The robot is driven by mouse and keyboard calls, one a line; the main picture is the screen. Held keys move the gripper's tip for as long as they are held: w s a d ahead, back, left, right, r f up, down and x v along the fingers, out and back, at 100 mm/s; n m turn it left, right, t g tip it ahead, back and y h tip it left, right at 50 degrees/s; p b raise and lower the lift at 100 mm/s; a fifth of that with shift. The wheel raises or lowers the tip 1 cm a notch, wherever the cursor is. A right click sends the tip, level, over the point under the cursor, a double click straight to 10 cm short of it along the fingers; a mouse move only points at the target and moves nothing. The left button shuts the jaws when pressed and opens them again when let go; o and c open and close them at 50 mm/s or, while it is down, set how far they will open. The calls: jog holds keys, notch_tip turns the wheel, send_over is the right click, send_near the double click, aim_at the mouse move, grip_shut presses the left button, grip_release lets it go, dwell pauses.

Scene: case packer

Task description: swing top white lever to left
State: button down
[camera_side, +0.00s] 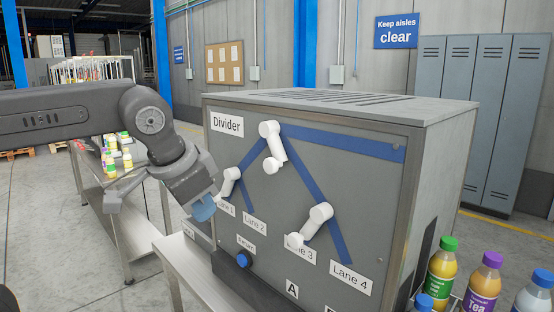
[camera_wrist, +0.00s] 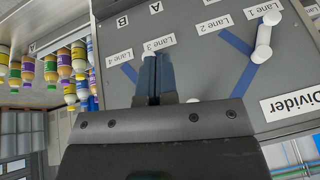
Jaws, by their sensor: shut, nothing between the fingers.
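The top white lever (camera_side: 273,143) is on the grey Divider panel (camera_side: 345,175), where two blue lines meet. Its arm points down and slightly right. A lower left white lever (camera_side: 229,182) hangs down near Lane 1 and Lane 2; it also shows in the wrist view (camera_wrist: 263,42). A lower right white lever (camera_side: 311,224) slants down-left near Lane 3. My gripper (camera_side: 203,208) is shut and empty, left of the levers in the side view and apart from the top one. In the wrist view my blue fingers (camera_wrist: 157,80) are together; a white lever part (camera_wrist: 193,100) peeks out beside them.
A blue button (camera_side: 242,260) is low on the panel. A metal ledge (camera_side: 190,265) runs along the cabinet's lower left. Bottles (camera_side: 480,285) stand at the right. A table with more bottles (camera_side: 118,160) is behind my arm.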

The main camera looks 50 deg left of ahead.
aim_at(278, 161)
jog(key=w+d+r+y, duration=0.3)
jog(key=w+d+r, duration=0.5)
jog(key=w+r, duration=0.4)
jog(key=shift+n, duration=0.4)
jog(key=shift+w+a+f, duration=0.65)
jog(key=shift+a+f, duration=0.55)
jog(key=shift+f, duration=0.1)
jog(key=shift+w+a+f, duration=0.65)
jog(key=shift+a+f, duration=0.5)
jog(key=shift+f, duration=0.2)
jog(key=shift+w+a+f, duration=0.65)
jog(key=shift+a+f, duration=0.55)
jog(key=shift+f, duration=0.1)
